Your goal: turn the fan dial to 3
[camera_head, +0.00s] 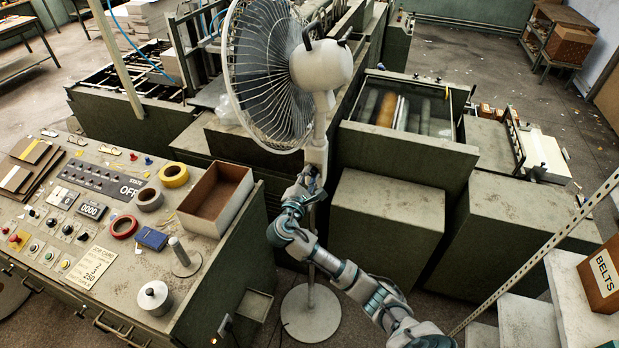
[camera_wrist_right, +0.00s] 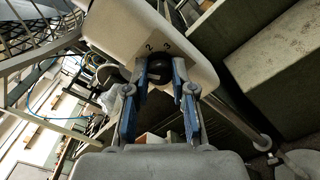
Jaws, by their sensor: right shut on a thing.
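The standing fan (camera_head: 275,75) has a round wire cage, a white head and a pole on a round base. Its white control box (camera_head: 316,155) is on the pole, and it also shows in the right wrist view (camera_wrist_right: 125,28). The black fan dial (camera_wrist_right: 157,68) is on the box, with the numbers 2 and 3 printed beside it. My right gripper (camera_wrist_right: 162,82) is shut on the dial, with one blue finger on each side. In the head view my right gripper (camera_head: 312,182) is at the box, and the dial is hidden. I cannot tell the dial's setting. My left gripper is not in view.
A control console (camera_head: 100,215) with buttons, tape rolls and an open cardboard box (camera_head: 238,205) stands on the left. Green machine housings (camera_head: 388,215) stand close behind and right of my right arm. A box marked BELTS (camera_head: 600,275) sits on the right shelf.

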